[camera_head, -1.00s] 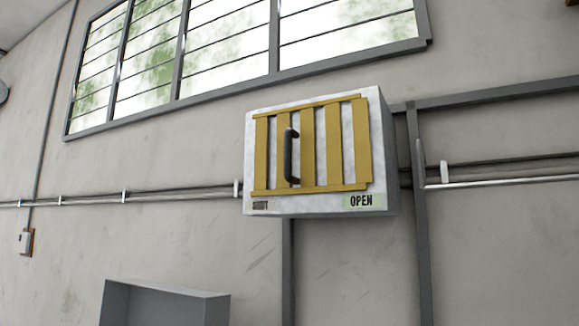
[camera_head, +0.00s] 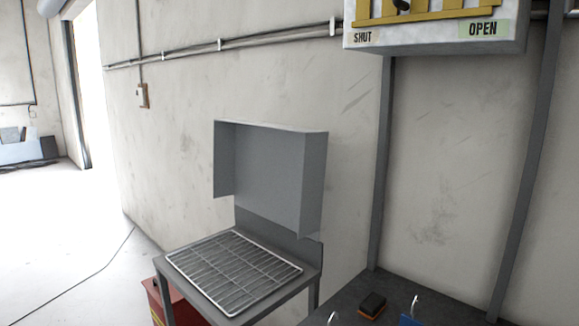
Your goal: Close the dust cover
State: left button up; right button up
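A grey sheet-metal cover (camera_head: 268,175) with folded side walls stands raised at the back of a small stand, its hollow side facing outward. It looks like the dust cover, but no label says so. Below it a white wire rack (camera_head: 235,270) lies bare and uncovered on the stand (camera_head: 190,288). A white wall box (camera_head: 430,40) at the top right has yellow slats (camera_head: 440,15) and labels reading SHUT and OPEN. Its upper part is cut off by the frame. Neither of my grippers is in view.
A dark bench top (camera_head: 345,305) at the lower right holds a black and orange block (camera_head: 372,305) and small hooked items. A red container (camera_head: 155,300) sits under the stand. Open floor (camera_head: 70,240) lies to the left. Conduits run along the wall.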

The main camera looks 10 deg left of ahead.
aim_at(274, 172)
jog(key=i+j+z, duration=0.2)
jog(key=j, duration=0.6)
jog(key=i+j+z, duration=0.25)
jog(key=i+j, duration=0.15)
jog(key=j, duration=0.45)
jog(key=i+j+z, duration=0.2)
jog(key=j, duration=0.65)
jog(key=i+j+z, duration=0.1)
jog(key=j+z, duration=0.15)
jog(key=j, duration=0.65)
jog(key=j+z, duration=0.2)
jog(key=j, duration=0.7)
jog(key=i, duration=0.05)
